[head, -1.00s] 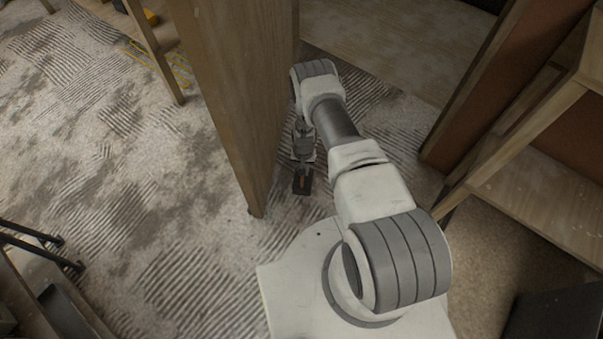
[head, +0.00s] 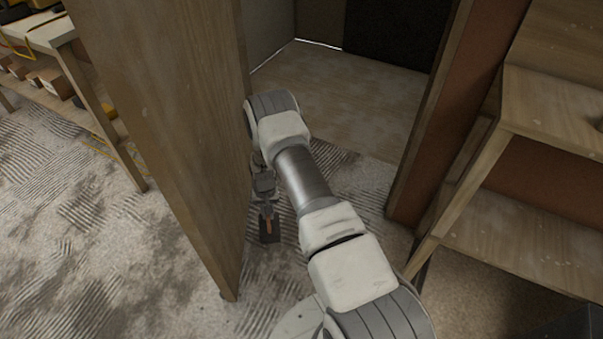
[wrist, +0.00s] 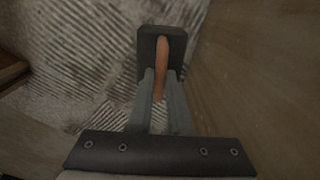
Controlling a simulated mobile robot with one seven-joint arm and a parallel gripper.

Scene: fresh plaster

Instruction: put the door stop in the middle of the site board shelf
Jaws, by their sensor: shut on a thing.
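The door stop is a dark block with an orange strip (head: 270,236), held low by my gripper (head: 266,210) beside the open wooden door. In the wrist view the door stop (wrist: 146,68) is at the tips of my gripper (wrist: 160,85). The fingers are shut on its orange part, with the grey ribbed floor behind. Whether it touches the floor I cannot tell. A wooden shelf unit (head: 560,115) stands at the right; I cannot tell whether it is the site board shelf.
The door (head: 165,130) stands just left of my arm, its edge close to the gripper. A doorway with pale flooring (head: 335,95) is ahead. A bench (head: 45,32) with boxes on its lower shelf stands at the far left. The ribbed floor (head: 130,260) left of the door is clear.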

